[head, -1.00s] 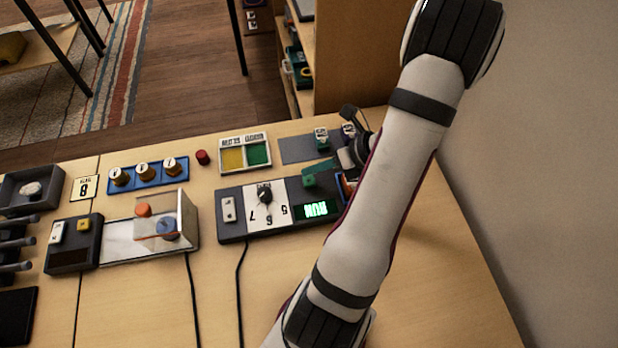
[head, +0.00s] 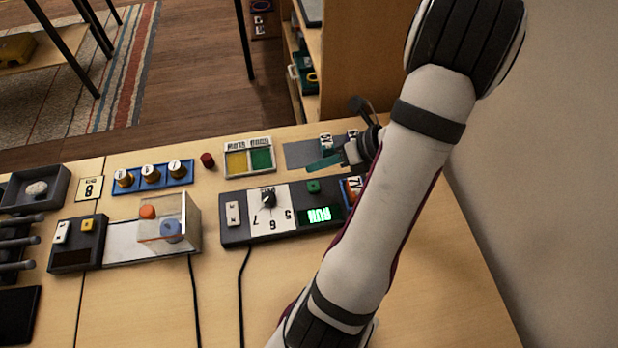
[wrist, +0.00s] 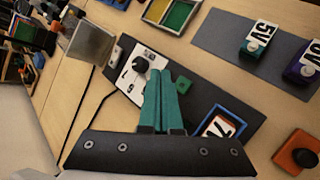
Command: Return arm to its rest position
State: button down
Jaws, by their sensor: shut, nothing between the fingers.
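My gripper (head: 322,164) is shut and empty. Its green fingers also show in the wrist view (wrist: 160,95), side by side, over the dark control box (wrist: 190,85). In the head view they hang above the table between the control box (head: 236,236) and the grey mat (head: 297,154). They look apart from everything; their exact height is hard to tell. My white arm crosses the right side of the head view and hides part of the table. The box's display (head: 320,215) glows green with "RUN", and its black knob (head: 268,199) sits on a numbered dial.
A green 5V block (wrist: 255,46) and a purple one (wrist: 299,70) stand on the mat. An orange block (wrist: 297,156) is nearby. A yellow-green sorting tray (head: 248,174) and clear-walled box (head: 193,238) lie left. The front table is mostly clear.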

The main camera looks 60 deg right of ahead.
jog(key=w+a+r+n+g+y, duration=0.1)
jog(key=w+a+r+n+g, duration=0.15)
jog(key=a+n, duration=0.4)
jog(key=w+a+r+n+g+y, duration=0.2)
jog(key=w+a+r+n, duration=0.15)
jog(key=a+n, duration=0.35)
jog(key=s+a+r+n+g+h, duration=0.2)
jog(key=s+a+n, duration=0.3)
jog(key=a+n, duration=0.3)
jog(key=s+a+r+n+g+h, duration=0.2)
jog(key=s+a+n, duration=0.4)
jog(key=n, duration=0.8)
jog(key=shift+a+r, duration=0.55)
jog(key=shift+a, duration=0.5)
jog(key=c, duration=1.6)
grip_release()
